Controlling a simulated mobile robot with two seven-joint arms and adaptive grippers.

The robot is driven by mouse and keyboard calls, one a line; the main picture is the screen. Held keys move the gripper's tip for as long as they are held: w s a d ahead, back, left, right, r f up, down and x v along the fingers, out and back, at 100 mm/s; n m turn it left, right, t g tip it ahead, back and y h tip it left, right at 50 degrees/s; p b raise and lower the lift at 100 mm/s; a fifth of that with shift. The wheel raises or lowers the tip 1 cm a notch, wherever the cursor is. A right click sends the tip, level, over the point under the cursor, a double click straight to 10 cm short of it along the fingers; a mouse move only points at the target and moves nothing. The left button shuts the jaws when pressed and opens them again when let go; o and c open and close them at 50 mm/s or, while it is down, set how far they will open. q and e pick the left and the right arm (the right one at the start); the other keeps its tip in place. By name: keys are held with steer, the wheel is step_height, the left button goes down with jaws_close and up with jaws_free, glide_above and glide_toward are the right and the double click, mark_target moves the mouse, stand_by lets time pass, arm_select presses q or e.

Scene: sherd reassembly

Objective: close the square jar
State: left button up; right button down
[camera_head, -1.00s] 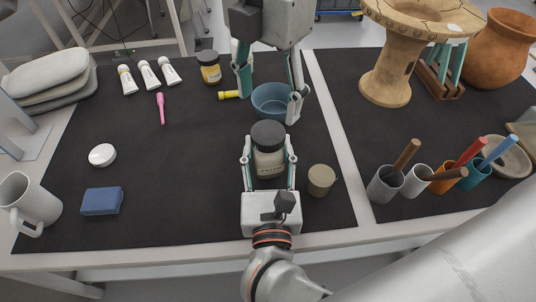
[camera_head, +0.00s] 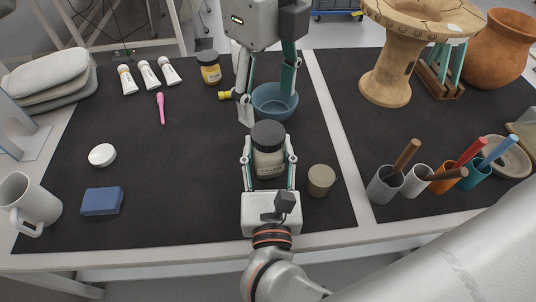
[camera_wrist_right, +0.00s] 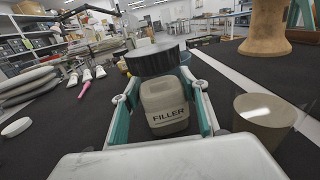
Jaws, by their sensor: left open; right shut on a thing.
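The square jar (camera_head: 268,162) is a pale, squarish jar labelled FILLER, with a dark round lid (camera_head: 268,135) on top. In the right wrist view the jar (camera_wrist_right: 167,107) stands between the fingers, and the lid (camera_wrist_right: 156,60) sits over its top, looking slightly tilted; I cannot tell whether it is tight. My right gripper (camera_head: 269,160) is shut on the jar's body from the near side. My left gripper (camera_head: 266,98) is open and empty, pointing down beyond the jar, with its fingers around the blue bowl's area in the picture, clear of the lid.
A blue bowl (camera_head: 277,104) is behind the jar. A round beige-topped container (camera_head: 321,180) stands close at its right. A yellow jar (camera_head: 209,68), tubes, a pink tool (camera_head: 161,108), a white disc (camera_head: 102,155) and a blue block (camera_head: 102,201) lie left.

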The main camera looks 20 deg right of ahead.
mark_target(268, 131)
arm_select(q)
steer(key=n, duration=1.4)
steer(key=shift+f, duration=4)
steer(key=c, duration=1.2)
steer(key=m, duration=1)
